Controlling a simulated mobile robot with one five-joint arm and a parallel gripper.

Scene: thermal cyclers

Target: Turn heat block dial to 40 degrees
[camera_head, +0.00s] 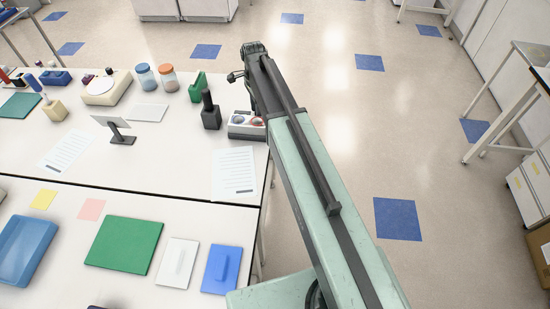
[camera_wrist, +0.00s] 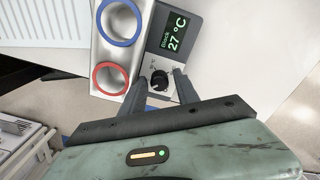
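The heat block (camera_wrist: 184,14) is a grey unit with a blue-ringed well and a red-ringed well. Its dark display (camera_wrist: 176,34) reads "Block 27 °C". The black dial (camera_wrist: 159,81) with a pale pointer mark sits below the display in the wrist view. My gripper (camera_wrist: 160,78) is open, with one dark finger on each side of the dial. A gap seems to show between dial and fingers; contact cannot be told. In the head view the heat block (camera_head: 246,132) stands at the table's right edge, partly hidden by my arm; my gripper (camera_head: 236,77) shows above it.
A black stand (camera_head: 211,115) and a green holder (camera_head: 197,88) stand left of the heat block. A printed sheet (camera_head: 234,172) lies in front of it. Two jars (camera_head: 146,77) are farther left. Open floor lies to the right.

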